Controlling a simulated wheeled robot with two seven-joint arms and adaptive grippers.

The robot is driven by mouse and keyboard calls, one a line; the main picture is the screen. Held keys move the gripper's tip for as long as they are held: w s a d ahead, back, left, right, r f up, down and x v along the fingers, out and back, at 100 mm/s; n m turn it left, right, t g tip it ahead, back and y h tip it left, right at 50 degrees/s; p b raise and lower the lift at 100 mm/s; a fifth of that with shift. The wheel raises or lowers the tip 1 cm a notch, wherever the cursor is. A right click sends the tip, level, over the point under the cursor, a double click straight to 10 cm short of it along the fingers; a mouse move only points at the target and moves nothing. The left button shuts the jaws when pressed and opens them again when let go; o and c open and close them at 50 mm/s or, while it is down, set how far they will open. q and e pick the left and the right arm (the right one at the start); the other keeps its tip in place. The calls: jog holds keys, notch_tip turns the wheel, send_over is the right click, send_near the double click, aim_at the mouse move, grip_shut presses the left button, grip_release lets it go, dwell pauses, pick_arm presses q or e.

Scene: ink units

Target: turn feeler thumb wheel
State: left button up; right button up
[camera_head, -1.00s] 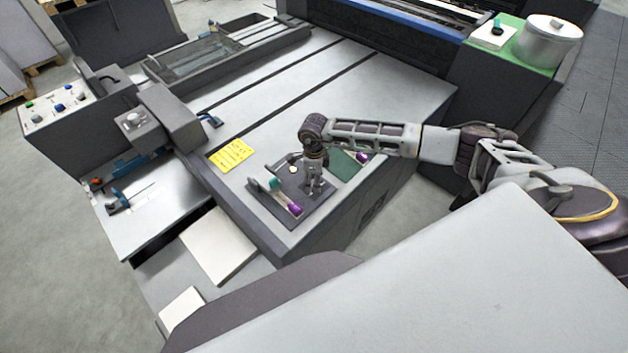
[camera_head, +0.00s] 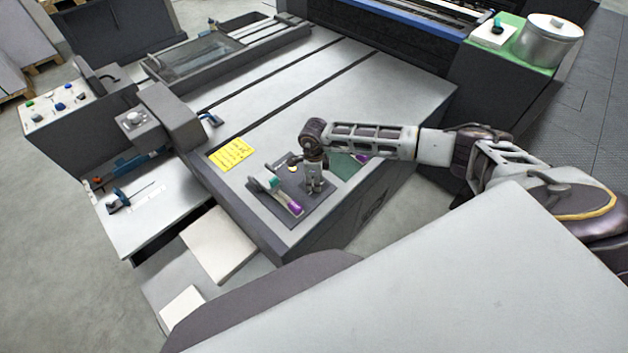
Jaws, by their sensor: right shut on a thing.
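My right gripper (camera_head: 313,187) points down over the dark plate (camera_head: 318,213) on the near end of the machine's grey top. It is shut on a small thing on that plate. The thing is mostly hidden by the fingers, and I cannot tell for sure that it is the thumb wheel. Left of the gripper on the plate is a small rail piece with a teal part (camera_head: 273,182) and a purple part (camera_head: 294,208). A small cream knob (camera_head: 293,169) shows just behind the gripper. My left gripper is not in view.
A yellow note (camera_head: 231,154) lies left of the plate. A green pad (camera_head: 347,166) with a purple piece (camera_head: 361,159) lies right of it, partly under my arm. A grey block (camera_head: 170,118) stands at the left. A metal pot (camera_head: 548,42) stands far right.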

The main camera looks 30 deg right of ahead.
jog(key=shift+m, duration=0.3)
jog(key=shift+m+b, duration=0.8)
jog(key=shift+m, duration=0.9)
jog(key=o, duration=1.1)
jog(key=shift+c, duration=0.2)
notch_tip(320, 180, up, 12)
